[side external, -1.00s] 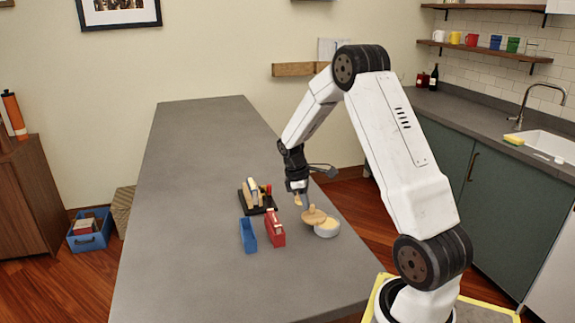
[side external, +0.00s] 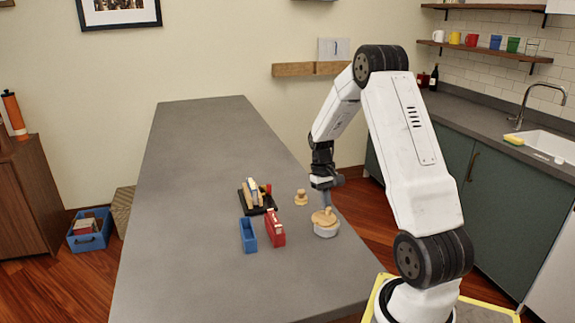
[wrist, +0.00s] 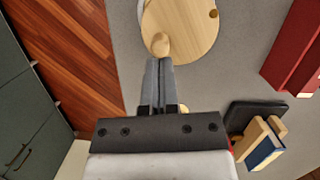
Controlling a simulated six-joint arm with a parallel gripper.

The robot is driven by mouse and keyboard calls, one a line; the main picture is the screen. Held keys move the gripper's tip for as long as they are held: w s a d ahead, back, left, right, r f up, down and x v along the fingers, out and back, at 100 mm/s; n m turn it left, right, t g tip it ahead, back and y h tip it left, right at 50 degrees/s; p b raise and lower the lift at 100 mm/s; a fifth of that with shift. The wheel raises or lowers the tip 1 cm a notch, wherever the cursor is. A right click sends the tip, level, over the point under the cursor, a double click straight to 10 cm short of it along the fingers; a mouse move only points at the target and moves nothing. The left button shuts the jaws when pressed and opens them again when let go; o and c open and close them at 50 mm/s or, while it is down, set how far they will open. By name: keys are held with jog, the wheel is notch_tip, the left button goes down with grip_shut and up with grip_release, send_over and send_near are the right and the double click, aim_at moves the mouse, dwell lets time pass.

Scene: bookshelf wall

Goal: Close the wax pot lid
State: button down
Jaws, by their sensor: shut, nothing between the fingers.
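The wax pot (side external: 326,232) is a short, pale grey round pot near the table's right edge. Its light wooden lid (side external: 322,219) lies over the top. In the wrist view the lid (wrist: 190,28) is a round disc with a small knob (wrist: 160,45) near its edge, and a thin pale edge of the pot (wrist: 140,12) shows beside it. My gripper (side external: 326,205) is above the lid, fingers pointing down. In the wrist view its fingers (wrist: 160,62) are together and empty, right by the knob; I cannot tell whether they touch it.
A small wooden stamp-like piece (side external: 301,198) stands behind the pot. Left of the pot are a red holder (side external: 275,234), a blue holder (side external: 248,236) and a black tray (side external: 246,204) with several small items. The table's left and far parts are clear.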

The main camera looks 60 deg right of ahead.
jog(key=shift+s+a+m+t+y, duration=0.15)
jog(key=shift+s+m, duration=0.4)
jog(key=shift+m, duration=0.35)
jog(key=shift+s+m+t+y, duration=0.15)
jog(key=shift+s+m, duration=0.35)
jog(key=shift+m, duration=0.4)
jog(key=shift+s+a, duration=0.15)
jog(key=shift+s, duration=0.15)
jog(key=shift+s+a, duration=0.25)
jog(key=shift+s, duration=0.15)
jog(key=shift+d, duration=0.1)
jog(key=shift+w+d, duration=0.6)
jog(key=shift+d, duration=0.15)
jog(key=shift+w+d, duration=0.55)
jog(key=shift+d, duration=0.2)
jog(key=v, duration=1)
